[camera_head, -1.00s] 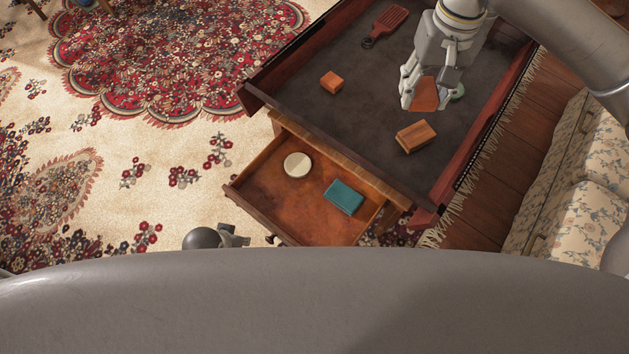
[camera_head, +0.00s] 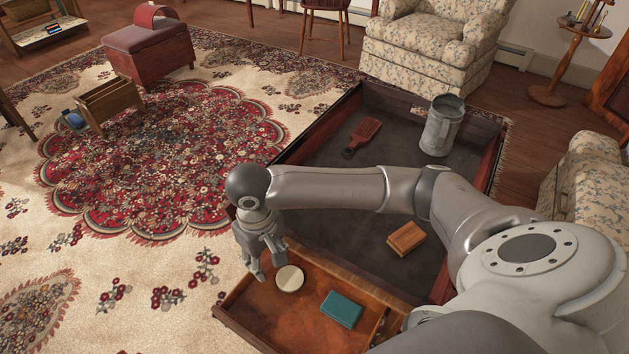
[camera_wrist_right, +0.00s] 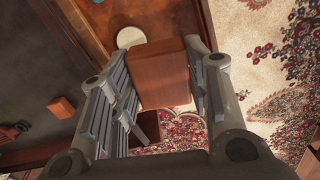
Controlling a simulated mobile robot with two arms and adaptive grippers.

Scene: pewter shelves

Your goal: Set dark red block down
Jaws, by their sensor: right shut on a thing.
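The dark red block (camera_wrist_right: 164,72) shows reddish brown in the right wrist view, between the two fingers of my right gripper. My right gripper (camera_head: 262,272) is shut on it. In the head view the gripper is over the left part of the pulled-out drawer (camera_head: 262,325), beside a cream disc (camera_head: 289,278). The block cannot be made out in the head view. The disc also shows past the block in the right wrist view (camera_wrist_right: 131,37). My left gripper is not in view.
A teal block (camera_head: 341,309) lies in the drawer, with bare floor left of it. An orange block (camera_wrist_right: 61,107) shows in the right wrist view.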

